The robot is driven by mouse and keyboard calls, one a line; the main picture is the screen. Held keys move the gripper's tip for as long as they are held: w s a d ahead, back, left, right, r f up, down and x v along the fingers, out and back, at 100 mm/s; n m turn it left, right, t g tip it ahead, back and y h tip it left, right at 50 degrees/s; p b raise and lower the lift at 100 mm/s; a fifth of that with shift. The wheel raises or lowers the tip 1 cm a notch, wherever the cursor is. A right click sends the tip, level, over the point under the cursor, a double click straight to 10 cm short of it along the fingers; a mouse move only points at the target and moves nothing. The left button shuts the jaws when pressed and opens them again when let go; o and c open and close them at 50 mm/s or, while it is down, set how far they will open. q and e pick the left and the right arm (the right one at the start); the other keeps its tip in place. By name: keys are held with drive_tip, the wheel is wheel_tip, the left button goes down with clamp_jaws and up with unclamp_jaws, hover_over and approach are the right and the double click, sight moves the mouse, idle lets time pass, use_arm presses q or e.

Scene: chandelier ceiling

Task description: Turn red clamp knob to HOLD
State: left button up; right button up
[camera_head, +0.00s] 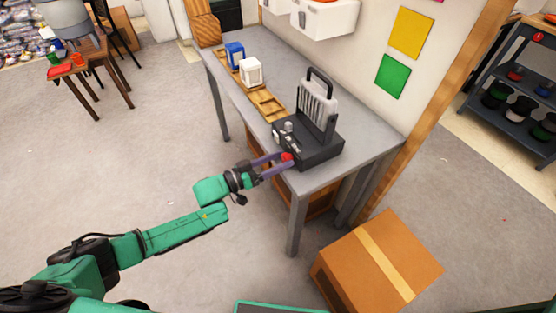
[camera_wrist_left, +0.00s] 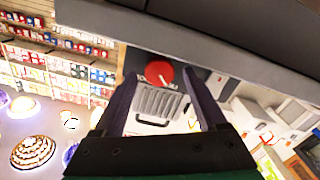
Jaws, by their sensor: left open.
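The red clamp knob (camera_head: 287,157) is on the front side of a dark grey fixture box (camera_head: 318,150), which stands on a grey table and carries an upright ribbed grey part with a black handle (camera_head: 317,105). My left gripper (camera_head: 277,162) is open, its two purple fingers reaching toward the knob from the front left. In the left wrist view the red knob (camera_wrist_left: 159,73) shows as a round disc with a dark mark, between and beyond the open fingers (camera_wrist_left: 163,82). I cannot tell whether the fingers touch it. My right gripper is out of view.
The grey table (camera_head: 365,140) also holds a wooden tray (camera_head: 268,104) with a white block (camera_head: 251,72) and a blue block (camera_head: 235,54). A cardboard box (camera_head: 385,260) stands on the floor at the table's front right.

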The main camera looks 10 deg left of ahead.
use_arm(q)
clamp_jaws()
drive_tip(key=shift+m, duration=0.4)
drive_tip(key=shift+f+m+b, duration=0.1)
drive_tip(key=shift+m+b, duration=0.25)
drive_tip(key=shift+m, duration=0.55)
drive_tip(key=shift+s+m+b, duration=0.15)
drive_tip(key=shift+m+b, duration=0.4)
drive_tip(key=shift+m, duration=1.65)
unclamp_jaws()
